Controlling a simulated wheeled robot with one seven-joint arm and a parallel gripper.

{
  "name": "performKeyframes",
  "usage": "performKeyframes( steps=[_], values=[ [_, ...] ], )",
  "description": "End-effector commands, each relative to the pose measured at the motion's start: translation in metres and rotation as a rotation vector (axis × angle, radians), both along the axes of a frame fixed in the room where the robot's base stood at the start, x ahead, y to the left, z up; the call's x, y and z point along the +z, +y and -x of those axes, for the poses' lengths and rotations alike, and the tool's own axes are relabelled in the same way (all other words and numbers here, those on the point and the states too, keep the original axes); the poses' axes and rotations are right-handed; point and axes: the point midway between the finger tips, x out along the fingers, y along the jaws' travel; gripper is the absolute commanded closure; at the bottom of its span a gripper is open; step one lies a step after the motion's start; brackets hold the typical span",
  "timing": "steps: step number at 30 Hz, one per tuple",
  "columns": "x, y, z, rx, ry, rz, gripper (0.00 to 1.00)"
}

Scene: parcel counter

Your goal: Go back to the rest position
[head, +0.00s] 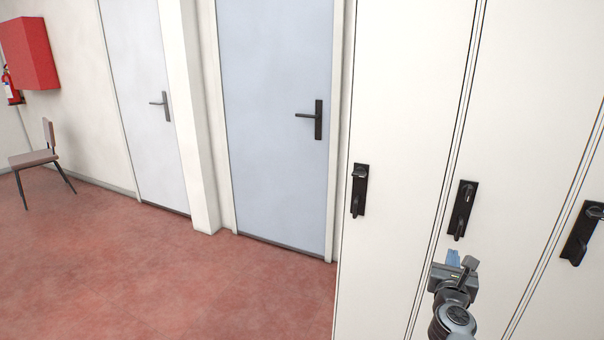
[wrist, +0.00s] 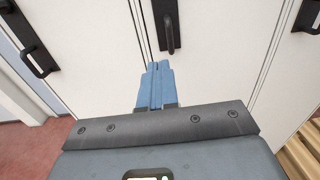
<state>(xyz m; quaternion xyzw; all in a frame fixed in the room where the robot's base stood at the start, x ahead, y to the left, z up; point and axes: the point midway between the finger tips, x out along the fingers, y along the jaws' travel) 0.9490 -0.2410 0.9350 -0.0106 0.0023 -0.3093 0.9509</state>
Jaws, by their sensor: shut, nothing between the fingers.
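My gripper (head: 454,257) is at the lower right of the head view, in front of the tall white lockers. Its blue fingers (wrist: 155,84) are together in the wrist view, with nothing between them. The middle locker's black handle (wrist: 167,28) is just beyond the fingertips in the wrist view. The same handle (head: 461,209) is above the gripper in the head view. The fingers look apart from the handle, though the exact gap is hard to tell.
Other locker doors carry black handles at left (head: 358,190) and right (head: 582,232). All locker doors look closed. Two pale blue doors (head: 275,120) are closed. A chair (head: 37,157) stands far left, below a red cabinet (head: 30,53). The red floor (head: 190,270) at left is clear.

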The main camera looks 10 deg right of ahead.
Motion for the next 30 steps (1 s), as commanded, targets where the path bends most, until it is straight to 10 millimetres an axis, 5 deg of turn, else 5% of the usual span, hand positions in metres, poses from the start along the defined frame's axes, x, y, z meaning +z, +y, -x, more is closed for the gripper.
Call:
performKeyframes(
  steps=[5, 14, 20, 30],
  values=[
    [-0.007, -0.013, 0.037, 0.009, 0.121, 0.227, 1.0],
    [-0.018, -0.008, 0.141, 0.074, 0.472, 0.905, 1.0],
    [-0.025, 0.019, 0.211, 0.137, 0.671, 1.332, 1.0],
    [-0.026, 0.091, 0.336, 0.264, 0.903, 1.995, 1.0]
  ],
)
